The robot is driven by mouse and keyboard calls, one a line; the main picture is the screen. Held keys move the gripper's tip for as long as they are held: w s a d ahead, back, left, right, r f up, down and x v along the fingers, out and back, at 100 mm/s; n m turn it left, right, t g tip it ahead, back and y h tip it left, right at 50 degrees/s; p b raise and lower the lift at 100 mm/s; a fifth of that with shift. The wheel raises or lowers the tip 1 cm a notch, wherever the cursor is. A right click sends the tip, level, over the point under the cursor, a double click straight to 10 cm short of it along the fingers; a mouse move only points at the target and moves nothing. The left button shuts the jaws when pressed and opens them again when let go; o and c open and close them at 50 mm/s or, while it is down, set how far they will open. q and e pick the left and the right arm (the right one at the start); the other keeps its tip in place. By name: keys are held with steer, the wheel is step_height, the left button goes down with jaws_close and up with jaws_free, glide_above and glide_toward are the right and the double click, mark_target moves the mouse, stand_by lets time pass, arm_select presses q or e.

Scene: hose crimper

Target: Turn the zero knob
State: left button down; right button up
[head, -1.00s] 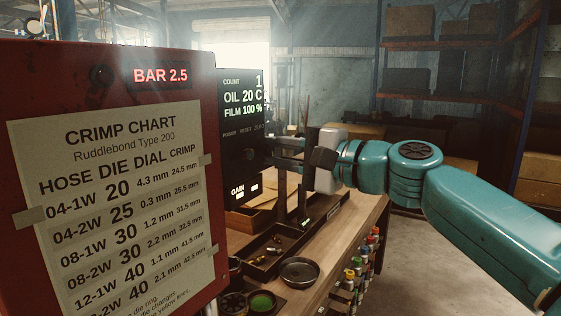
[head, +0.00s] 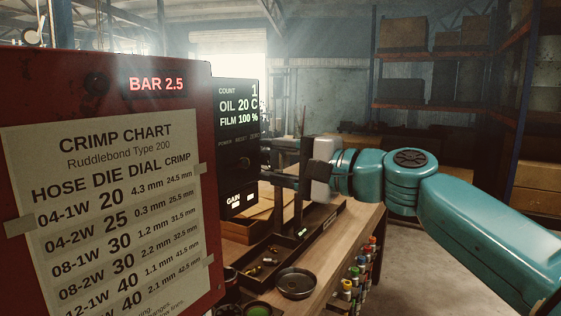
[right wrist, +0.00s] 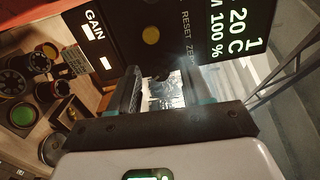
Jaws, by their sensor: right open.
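The black control panel (head: 228,165) stands right of the red cabinet, with POWER, RESET and ZERO labels under its display. In the right wrist view the ZERO label (right wrist: 193,56) is small, beside RESET, and a yellow round button (right wrist: 151,36) shows nearby. The zero knob itself is not clear; the area by its label lies at my fingertips and is dark and blurred. My right gripper (head: 270,161) is open at the panel's right edge, its fingers pointing at the panel. It also shows in the right wrist view (right wrist: 163,84). I cannot tell whether it touches. My left gripper is not in view.
The red cabinet (head: 100,92) with the crimp chart (head: 110,200) fills the left. Below the gripper, the wooden bench (head: 325,245) holds a tray (head: 245,279) of small parts and a round dish (head: 296,283). Shelves (head: 430,110) stand far behind.

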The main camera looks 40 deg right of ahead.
steer(key=b+v, duration=0.5)
steer(key=v, duration=1.1)
steer(key=shift+s, duration=0.2)
